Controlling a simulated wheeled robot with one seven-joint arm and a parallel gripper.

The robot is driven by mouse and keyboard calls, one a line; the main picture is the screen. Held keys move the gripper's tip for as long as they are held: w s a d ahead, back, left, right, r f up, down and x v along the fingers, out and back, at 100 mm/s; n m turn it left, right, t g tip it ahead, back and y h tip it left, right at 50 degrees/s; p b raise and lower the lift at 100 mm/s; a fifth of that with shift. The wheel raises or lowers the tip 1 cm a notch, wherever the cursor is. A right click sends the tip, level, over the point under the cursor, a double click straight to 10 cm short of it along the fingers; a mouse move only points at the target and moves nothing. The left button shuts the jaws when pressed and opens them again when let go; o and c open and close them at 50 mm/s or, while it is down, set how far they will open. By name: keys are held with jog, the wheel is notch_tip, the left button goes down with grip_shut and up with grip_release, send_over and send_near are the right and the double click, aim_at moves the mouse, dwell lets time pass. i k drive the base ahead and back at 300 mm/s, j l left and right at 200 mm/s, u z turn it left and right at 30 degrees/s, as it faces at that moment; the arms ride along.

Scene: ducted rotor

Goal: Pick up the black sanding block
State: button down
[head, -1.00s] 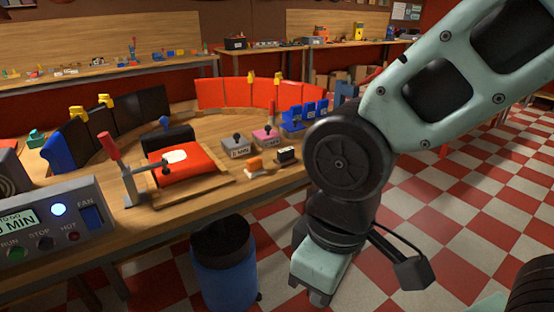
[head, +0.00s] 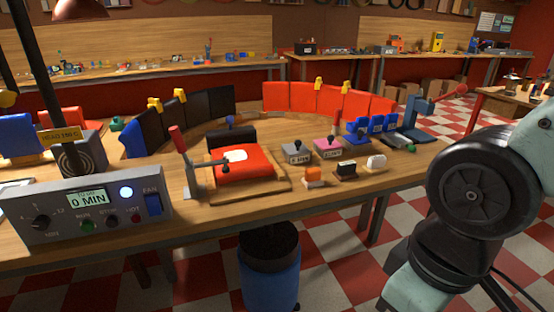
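The black sanding block (head: 346,168) is a small dark block with a pale base, on the wooden bench near its front edge. It sits between a similar orange block (head: 313,176) on its left and a white one (head: 376,163) on its right. Nothing covers it. My arm is at the lower right, to the right of the bench and well apart from the block. The fingers of my gripper are outside the picture, below the bottom edge, so their opening is hidden.
Grey and pink labelled blocks (head: 328,147) and blue blocks (head: 377,127) stand behind. A clamp with a red handle (head: 179,150) and a red pad (head: 243,165) are to the left. A control box (head: 95,208) is at front left. A blue bin (head: 270,275) stands below the bench.

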aim_at(345, 171)
jog(key=i+l, duration=0.1)
jog(key=i, duration=0.55)
jog(key=i+l+u, duration=0.1)
jog(key=i, duration=0.5)
